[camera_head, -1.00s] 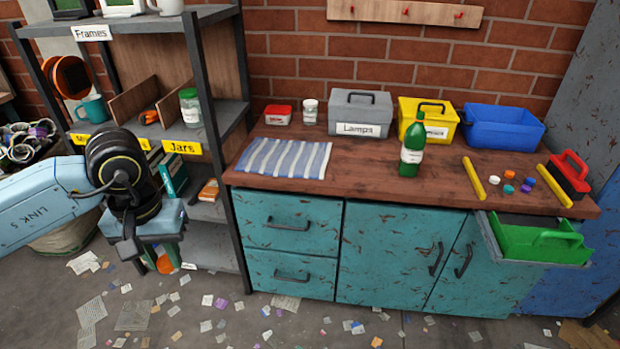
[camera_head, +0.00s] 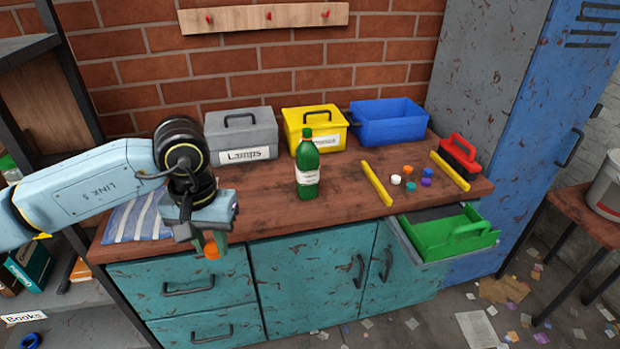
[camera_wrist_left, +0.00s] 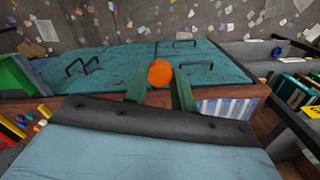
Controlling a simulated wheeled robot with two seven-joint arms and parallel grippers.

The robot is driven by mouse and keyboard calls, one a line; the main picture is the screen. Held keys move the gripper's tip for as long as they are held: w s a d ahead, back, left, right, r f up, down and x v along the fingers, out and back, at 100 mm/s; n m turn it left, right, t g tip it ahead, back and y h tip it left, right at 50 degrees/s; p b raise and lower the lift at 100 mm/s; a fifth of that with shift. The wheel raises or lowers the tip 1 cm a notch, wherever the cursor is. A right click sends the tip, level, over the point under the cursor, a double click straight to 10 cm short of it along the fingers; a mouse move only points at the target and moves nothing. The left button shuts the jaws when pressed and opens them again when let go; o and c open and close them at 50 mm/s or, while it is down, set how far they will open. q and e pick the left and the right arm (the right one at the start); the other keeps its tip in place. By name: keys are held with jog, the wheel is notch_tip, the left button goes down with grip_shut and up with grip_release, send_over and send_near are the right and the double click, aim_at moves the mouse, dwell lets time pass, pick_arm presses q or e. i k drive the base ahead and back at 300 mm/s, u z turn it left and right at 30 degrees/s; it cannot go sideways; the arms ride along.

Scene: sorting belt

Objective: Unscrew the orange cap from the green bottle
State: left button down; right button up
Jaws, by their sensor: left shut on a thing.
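The green bottle (camera_head: 307,172) with a white label stands upright on the wooden worktop in the head view. Its top looks green, and no orange shows on it. My left gripper (camera_head: 209,247) is shut on a round orange thing, which looks like the orange cap (camera_head: 211,252). It holds it in front of the worktop's front edge, left of the bottle and apart from it. In the left wrist view the orange cap (camera_wrist_left: 160,73) sits between the tips of the two green fingers. My right gripper is not in view.
Several loose caps (camera_head: 396,180), one orange, lie between two yellow strips (camera_head: 376,184). Behind stand a grey Lamps box (camera_head: 243,120), a yellow box (camera_head: 315,112) and a blue bin (camera_head: 390,128). A green tray (camera_head: 440,240) sits in an open drawer. A striped cloth (camera_head: 138,222) lies left.

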aim_at(307, 154)
jog(key=z, duration=0.25)
jog(key=i, duration=1.25)
jog(key=u, duration=0.4)
